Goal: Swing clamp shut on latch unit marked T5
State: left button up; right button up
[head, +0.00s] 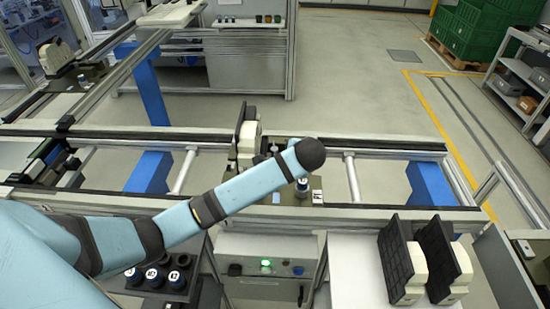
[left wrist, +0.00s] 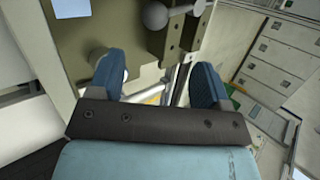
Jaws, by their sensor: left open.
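In the left wrist view my left gripper (left wrist: 158,82) is open, with its two blue fingers apart and nothing seen between them. An olive plate (left wrist: 110,32) lies beyond the fingers, carrying a grey ball-ended knob (left wrist: 155,15) and an olive bracket (left wrist: 185,32) with holes. The knob looks like a clamp handle; it is apart from the fingers. I cannot read a T5 mark. In the head view my left arm crosses the line and hides much of the olive fixture (head: 280,150); its fingers do not show clearly there. My right gripper is out of view.
A blue-capped piece (head: 302,188) stands by the arm's end. A cream and black part (head: 246,135) stands to its left. Rails (head: 390,146) run across. A control box (head: 267,270) with a green light and two black-faced parts (head: 398,262) are nearer. Open floor lies beyond.

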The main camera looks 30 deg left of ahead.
pick_arm(q)
jog(key=a+r+n+g+h+p, duration=0.1)
jog(key=a+r+n+g+h, duration=0.3)
jog(key=r+n, duration=0.55)
jog(key=shift+m+g, duration=0.4)
jog(key=shift+m, duration=0.35)
jog(key=f, duration=0.4)
jog(key=a+f+p, duration=0.1)
jog(key=f, duration=0.7)
jog(key=shift+w+a+f, duration=0.15)
jog(key=shift+a, duration=0.05)
jog(key=shift+c, duration=0.4)
